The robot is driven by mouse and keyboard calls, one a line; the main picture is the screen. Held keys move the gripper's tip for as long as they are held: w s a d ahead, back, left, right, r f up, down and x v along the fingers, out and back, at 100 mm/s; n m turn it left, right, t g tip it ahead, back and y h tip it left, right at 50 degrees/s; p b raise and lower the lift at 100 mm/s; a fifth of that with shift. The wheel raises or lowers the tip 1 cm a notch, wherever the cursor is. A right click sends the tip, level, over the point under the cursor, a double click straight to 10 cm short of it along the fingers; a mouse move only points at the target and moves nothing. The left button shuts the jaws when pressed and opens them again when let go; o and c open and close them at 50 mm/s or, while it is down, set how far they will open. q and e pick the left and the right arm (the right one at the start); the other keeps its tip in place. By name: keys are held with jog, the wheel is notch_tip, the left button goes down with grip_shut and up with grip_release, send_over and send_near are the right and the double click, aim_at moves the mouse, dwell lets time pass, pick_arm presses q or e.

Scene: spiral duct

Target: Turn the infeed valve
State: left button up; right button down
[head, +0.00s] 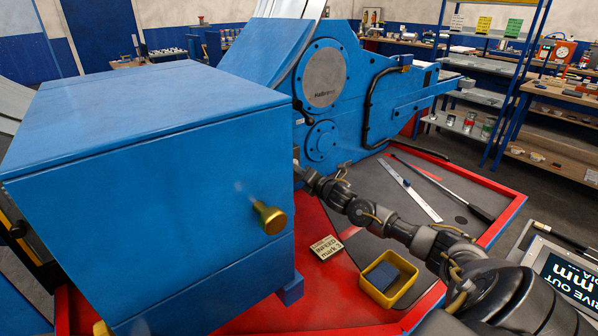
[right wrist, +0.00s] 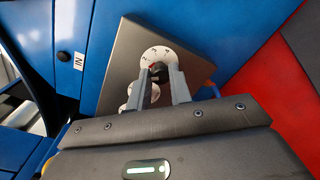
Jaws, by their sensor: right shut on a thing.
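In the right wrist view, a white round dial (right wrist: 153,54) with small marks sits on a grey plate (right wrist: 118,68) on the blue machine. A small dark knob (right wrist: 158,70) stands at the dial's middle. My right gripper (right wrist: 162,78) is shut on this knob, one finger on each side. A second white dial (right wrist: 134,97) is partly hidden behind the left finger. In the head view my right arm reaches in from the lower right to the blue cabinet's (head: 140,200) right edge, which hides the fingertips and the dials. My left gripper is not in view.
A tag reading "INFEED mark 3" (head: 326,247) and a yellow tray (head: 402,292) with a dark blue block lie on the red surface beneath my arm. A brass knob (head: 269,218) sticks out from the cabinet. A steel ruler (head: 412,192) and a long-handled tool (head: 449,191) lie farther right.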

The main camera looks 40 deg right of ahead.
jog(key=shift+d+m+y+p, duration=0.15)
jog(key=shift+m+p, duration=1)
jog(key=shift+m, duration=2.5)
jog(key=shift+a+m+y+p, duration=0.15)
jog(key=shift+m+p, duration=1)
jog(key=shift+m, duration=2.5)
jog(key=shift+d, duration=0.1)
jog(key=c, duration=1.3)
grip_release()
